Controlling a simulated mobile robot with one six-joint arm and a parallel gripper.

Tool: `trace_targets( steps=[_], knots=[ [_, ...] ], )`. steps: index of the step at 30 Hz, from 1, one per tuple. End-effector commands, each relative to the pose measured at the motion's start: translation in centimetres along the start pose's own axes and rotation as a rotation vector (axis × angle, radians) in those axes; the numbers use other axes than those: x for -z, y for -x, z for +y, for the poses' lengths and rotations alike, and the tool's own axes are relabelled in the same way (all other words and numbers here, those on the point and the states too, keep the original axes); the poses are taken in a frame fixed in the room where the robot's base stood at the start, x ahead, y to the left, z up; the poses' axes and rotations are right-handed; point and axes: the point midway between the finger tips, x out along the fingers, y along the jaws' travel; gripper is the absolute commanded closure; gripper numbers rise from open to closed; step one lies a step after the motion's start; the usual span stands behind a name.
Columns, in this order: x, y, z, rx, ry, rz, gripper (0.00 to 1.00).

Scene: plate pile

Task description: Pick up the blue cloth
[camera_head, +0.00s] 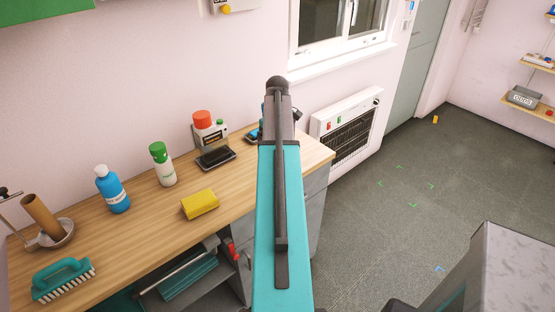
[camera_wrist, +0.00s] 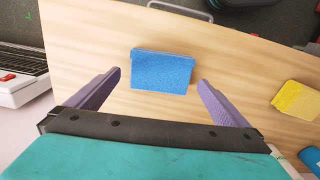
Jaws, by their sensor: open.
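The blue cloth (camera_wrist: 162,70) lies on the wooden worktop (camera_wrist: 75,45) in the wrist view, a folded rectangle with a darker edge along its far side. My gripper (camera_wrist: 159,79) is open, with one purple finger at each side of the cloth in the picture. A gap shows between each finger and the cloth. I cannot tell how high the fingers are above the worktop. In the head view my arm covers the right end of the worktop and hides most of that area; only small blue patches show beside it.
A yellow sponge (camera_head: 199,204) lies left of my arm. Behind it stand a white bottle with a green cap (camera_head: 162,165), a blue bottle (camera_head: 112,190) and a red-topped container (camera_head: 206,130). A green brush (camera_head: 63,279) lies at front left. A white heater (camera_head: 347,128) hangs beyond the worktop.

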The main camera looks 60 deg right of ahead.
Motion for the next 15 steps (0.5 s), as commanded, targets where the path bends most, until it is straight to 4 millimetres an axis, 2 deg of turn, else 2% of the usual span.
trace_targets(
  steps=[7,15],
  knots=[
    [-0.1,-2.0,-0.1,0.001,0.000,-0.001,0.00],
    [-0.1,-2.6,0.0,0.000,-0.001,0.000,0.00]
  ],
)
